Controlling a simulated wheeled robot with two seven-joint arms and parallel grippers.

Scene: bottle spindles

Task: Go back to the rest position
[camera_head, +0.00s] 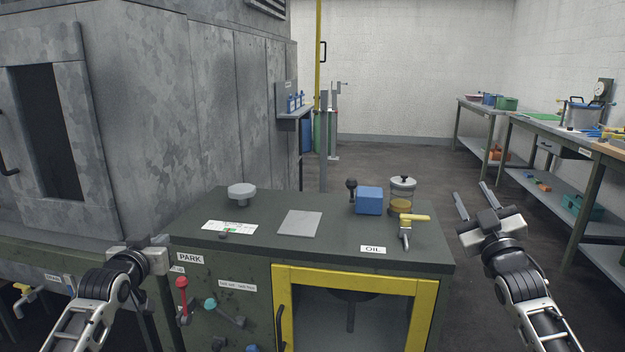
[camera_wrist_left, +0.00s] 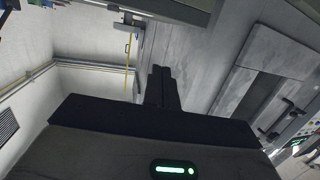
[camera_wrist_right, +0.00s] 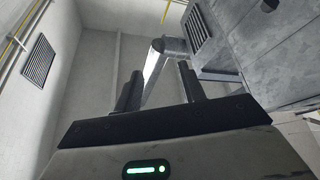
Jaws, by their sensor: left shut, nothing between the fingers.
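My left gripper (camera_head: 158,241) is at the front left corner of the dark bench, beside the PARK label. In the left wrist view its two fingers (camera_wrist_left: 160,88) are together with nothing between them. My right gripper (camera_head: 470,192) is raised just to the right of the bench, over the open floor. Its fingers are spread apart and empty, pointing away from me. They also show apart in the right wrist view (camera_wrist_right: 158,82). Neither gripper holds anything.
The bench top (camera_head: 268,239) carries a grey knob (camera_head: 242,192), a blue block (camera_head: 369,201), a clear jar (camera_head: 403,187) and a yellow-handled valve (camera_head: 411,222). A red lever (camera_head: 182,286) is near my left arm. A large grey machine (camera_head: 215,100) stands left; side tables (camera_head: 545,121) stand right.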

